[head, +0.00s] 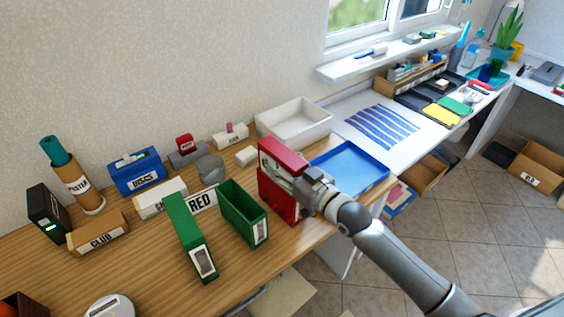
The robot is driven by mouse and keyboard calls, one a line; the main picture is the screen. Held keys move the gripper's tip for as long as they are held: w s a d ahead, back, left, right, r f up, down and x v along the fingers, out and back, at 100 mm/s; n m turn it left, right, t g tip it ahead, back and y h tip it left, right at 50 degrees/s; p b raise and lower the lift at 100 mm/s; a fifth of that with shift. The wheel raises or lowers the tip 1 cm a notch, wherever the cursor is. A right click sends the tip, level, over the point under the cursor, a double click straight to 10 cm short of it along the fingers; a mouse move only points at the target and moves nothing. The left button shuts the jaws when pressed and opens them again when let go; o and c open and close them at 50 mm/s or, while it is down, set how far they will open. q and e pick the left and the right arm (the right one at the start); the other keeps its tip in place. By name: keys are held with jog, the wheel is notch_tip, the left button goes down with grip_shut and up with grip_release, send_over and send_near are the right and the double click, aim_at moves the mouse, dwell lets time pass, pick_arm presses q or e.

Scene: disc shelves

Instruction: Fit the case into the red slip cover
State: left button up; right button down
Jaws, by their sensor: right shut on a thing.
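A red case (283,153) is above the red slip cover (277,197), which stands on the wooden table near its right end. My right gripper (307,187) comes in from the right and is shut on the red case. The gripper hides part of the case and the cover. I cannot tell whether the case's lower end is inside the cover's mouth or just over it. A white card reading RED (203,200) stands to the left. My left gripper is not in view.
An open green holder (243,212) and a green case (190,237) stand left of the red cover. A white bin (293,123) and a blue tray (349,167) lie behind and to the right. The table's front is mostly clear.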

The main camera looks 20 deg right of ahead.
jog(key=shift+f+b, duration=0.55)
jog(key=shift+f, duration=0.3)
jog(key=c, duration=0.9)
grip_release()
jog(key=shift+o, duration=0.2)
jog(key=shift+f, duration=0.1)
jog(key=shift+s, duration=0.1)
jog(key=v, duration=1.1)
jog(key=shift+s, duration=0.4)
jog(key=shift+d, duration=0.15)
